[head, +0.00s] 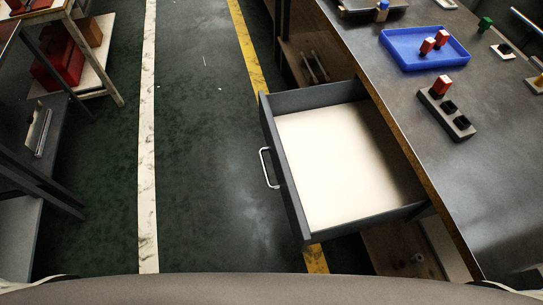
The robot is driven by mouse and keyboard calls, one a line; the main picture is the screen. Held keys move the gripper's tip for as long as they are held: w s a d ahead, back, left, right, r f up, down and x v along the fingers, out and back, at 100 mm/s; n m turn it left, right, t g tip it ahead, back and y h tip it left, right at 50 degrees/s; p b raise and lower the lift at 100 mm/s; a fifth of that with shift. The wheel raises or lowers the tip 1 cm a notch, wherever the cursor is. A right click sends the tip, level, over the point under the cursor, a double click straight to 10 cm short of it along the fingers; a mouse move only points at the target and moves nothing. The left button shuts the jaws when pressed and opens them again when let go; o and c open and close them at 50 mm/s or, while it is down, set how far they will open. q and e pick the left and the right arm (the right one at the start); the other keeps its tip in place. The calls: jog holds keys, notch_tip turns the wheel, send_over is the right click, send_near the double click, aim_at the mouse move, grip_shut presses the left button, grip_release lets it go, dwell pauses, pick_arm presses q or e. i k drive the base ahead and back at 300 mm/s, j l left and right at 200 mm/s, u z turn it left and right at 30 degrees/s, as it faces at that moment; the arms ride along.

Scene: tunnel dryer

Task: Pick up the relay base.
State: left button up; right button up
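Neither of my grippers is in view. A dark grey block with a row of sockets (460,128) lies on the workbench at the right. I cannot tell for sure whether this block is the relay base. A small black piece on a white pad (502,49) lies farther right and is too small to identify.
A blue tray (397,52) with two red and white pieces stands on the workbench (490,190). A green piece (486,23) is at the back right. An open, empty drawer (290,190) juts from the bench into the aisle. A cart (103,78) with red boxes stands at left.

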aim_at(457, 127)
jog(key=z, duration=1.3)
jog(key=l, duration=0.3)
jog(key=k, duration=0.05)
